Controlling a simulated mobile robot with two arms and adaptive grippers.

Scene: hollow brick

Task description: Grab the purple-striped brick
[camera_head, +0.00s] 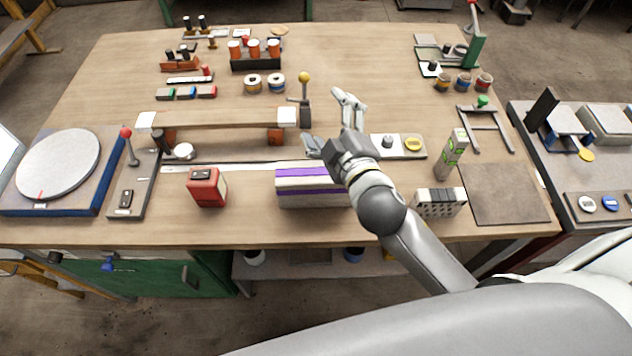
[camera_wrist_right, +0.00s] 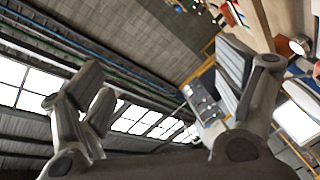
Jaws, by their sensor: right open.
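The purple-striped brick (camera_head: 308,187) is a white block with purple bands. It lies on the wooden table (camera_head: 250,223) near its front edge, in the middle of the head view. My right gripper (camera_head: 330,118) is open and empty. It shows above the table just behind the brick's right end, and its wrist covers part of that end. In the right wrist view the open fingers (camera_wrist_right: 165,95) stand wide apart with nothing between them. The brick cannot be made out in that view. My left gripper is not in view.
A red box (camera_head: 206,187) stands left of the brick. A black-and-white ribbed block (camera_head: 440,203) and a tall patterned block (camera_head: 452,154) stand to the right. A wooden beam on supports (camera_head: 218,120) lies behind. Bare table lies between the red box and the brick.

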